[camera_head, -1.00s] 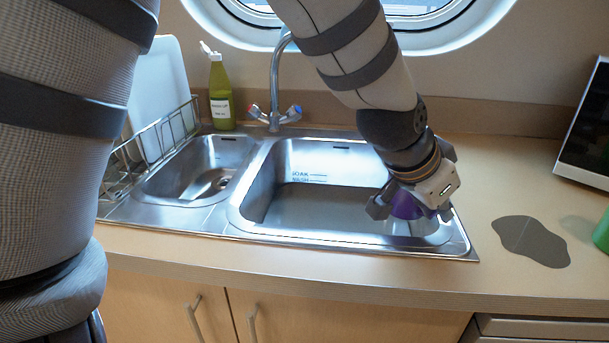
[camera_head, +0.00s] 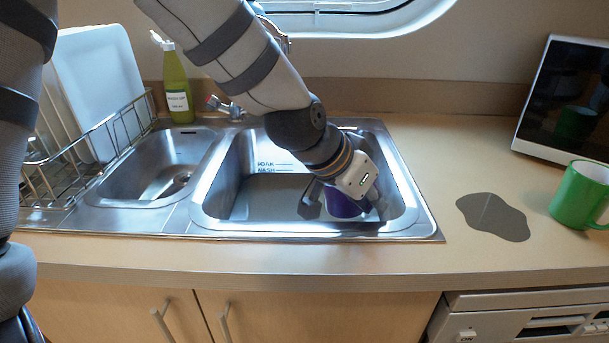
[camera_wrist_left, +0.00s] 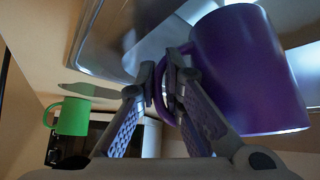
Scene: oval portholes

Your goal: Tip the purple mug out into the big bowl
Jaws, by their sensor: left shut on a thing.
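My left gripper (camera_head: 338,198) is over the right part of the big bowl (camera_head: 255,205), the larger basin of the steel sink. It is shut on the handle of the purple mug (camera_head: 345,205). In the left wrist view the fingers (camera_wrist_left: 162,92) close on the handle, and the mug body (camera_wrist_left: 245,75) is beside them. The gripper hides part of the mug in the head view. I cannot tell how far the mug is tilted or what is in it. My right gripper is not in view.
The small basin (camera_head: 155,170), a dish rack (camera_head: 105,140) and a green bottle (camera_head: 177,88) are to the left. The tap (camera_head: 232,108) stands behind, partly hidden by my arm.

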